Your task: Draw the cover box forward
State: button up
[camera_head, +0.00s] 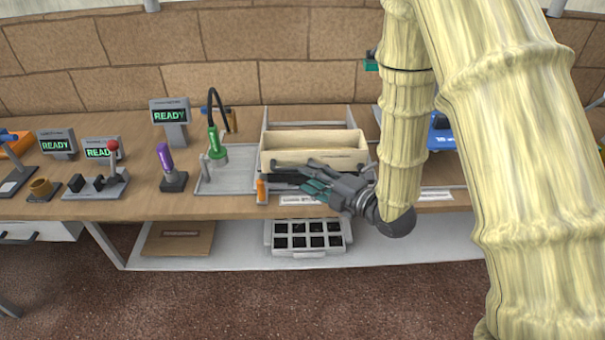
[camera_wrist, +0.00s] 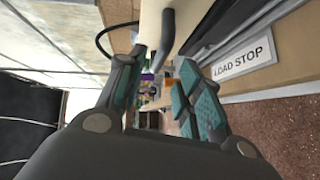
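My gripper (camera_head: 308,176) is low at the front of the box, reaching in from the right. In the wrist view my gripper (camera_wrist: 162,75) has its teal-padded fingers apart with nothing between them. Whether a finger touches the box or bar cannot be told.
A "LOAD STOP" label (camera_wrist: 243,58) lies along the bench edge beside my gripper. An orange post (camera_head: 261,191) stands left of my fingers. A grey tray (camera_head: 227,180) with a green tool (camera_head: 216,145) is left of the box. A black-celled tray (camera_head: 308,237) sits on the shelf below.

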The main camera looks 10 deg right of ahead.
jog(key=v, duration=0.7)
dwell(0.4)
jog(key=s+d+f+m+g+h, duration=0.25)
jog(key=f+m, duration=0.25)
jog(key=f, duration=0.3)
jog(key=s+d+f+m+g+h, duration=0.15)
jog(key=s+f+m, duration=0.25)
jog(key=f, duration=0.4)
jog(key=s+d+f+m+g+h, duration=0.1)
jog(key=s+f+m+h, duration=0.2)
jog(key=f+m, duration=0.35)
jog(key=s+d+f+m+g+h, duration=0.1)
jog(key=s+f+m, duration=0.4)
jog(key=s, duration=0.5)
jog(key=s+d+f+m+g+h+p, duration=0.1)
jog(key=s+f+m+g, duration=0.3)
jog(key=s+f, duration=0.5)
jog(key=shift+s+d+m+g+h, duration=0.35)
jog(key=shift+s+d+g+h, duration=0.25)
jog(key=shift+s+g+h, duration=0.45)
jog(key=shift+s, duration=0.1)
